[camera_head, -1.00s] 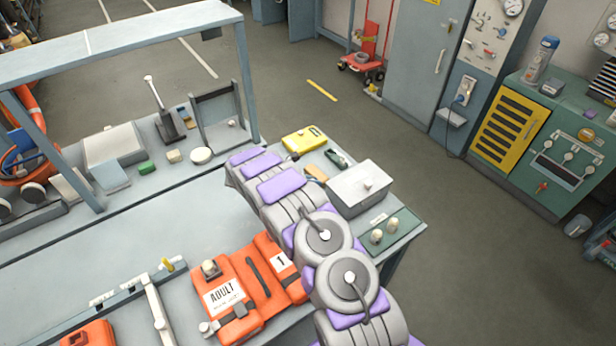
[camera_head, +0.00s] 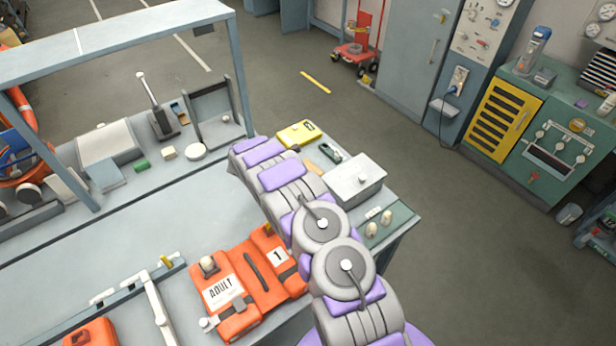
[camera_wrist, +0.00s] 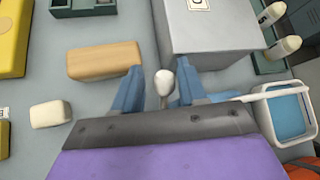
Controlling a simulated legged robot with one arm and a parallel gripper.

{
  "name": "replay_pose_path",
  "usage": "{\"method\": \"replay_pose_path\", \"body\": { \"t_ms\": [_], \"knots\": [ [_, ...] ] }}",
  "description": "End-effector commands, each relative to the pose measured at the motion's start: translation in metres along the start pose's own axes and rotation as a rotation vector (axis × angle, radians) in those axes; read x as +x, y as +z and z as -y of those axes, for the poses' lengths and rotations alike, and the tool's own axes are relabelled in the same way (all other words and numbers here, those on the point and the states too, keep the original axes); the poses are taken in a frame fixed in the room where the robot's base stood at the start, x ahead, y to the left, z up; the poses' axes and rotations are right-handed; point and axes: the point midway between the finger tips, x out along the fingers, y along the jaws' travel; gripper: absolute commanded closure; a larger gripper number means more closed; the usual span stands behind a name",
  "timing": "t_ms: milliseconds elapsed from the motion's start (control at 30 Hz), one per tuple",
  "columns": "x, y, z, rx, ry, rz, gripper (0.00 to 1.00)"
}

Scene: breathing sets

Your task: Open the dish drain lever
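In the wrist view, a small white rounded knob on a short grey stem (camera_wrist: 165,82) stands between the fingers of my gripper (camera_wrist: 157,88). It looks like a lever, but I cannot tell for sure that it is the drain lever. The two blue fingers are apart, one on each side of the knob, with a visible gap. A shallow tray with a blue inside (camera_wrist: 290,108) shows at the right, with a long white bar reaching left from it. In the head view my arm hides the gripper and this knob.
A grey box (camera_head: 356,182) stands beside a green mat with two cream knobs (camera_head: 372,229). A wooden block (camera_wrist: 104,60) and cream block (camera_wrist: 51,113) lie left of the gripper. An orange vest (camera_head: 240,285) lies by my arm; a yellow case (camera_head: 299,134) is farther back.

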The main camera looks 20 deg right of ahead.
Motion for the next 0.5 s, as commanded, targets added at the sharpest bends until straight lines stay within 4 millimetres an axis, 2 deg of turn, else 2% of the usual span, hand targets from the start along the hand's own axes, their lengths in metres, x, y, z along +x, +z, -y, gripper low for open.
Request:
{"method": "replay_pose_path", "body": {
  "t_ms": [333, 500],
  "knots": [
    [-0.004, 0.000, 0.001, 0.000, -0.002, 0.000, 0.55],
    [-0.026, 0.000, 0.001, 0.000, 0.000, 0.001, 0.55]
  ]
}}
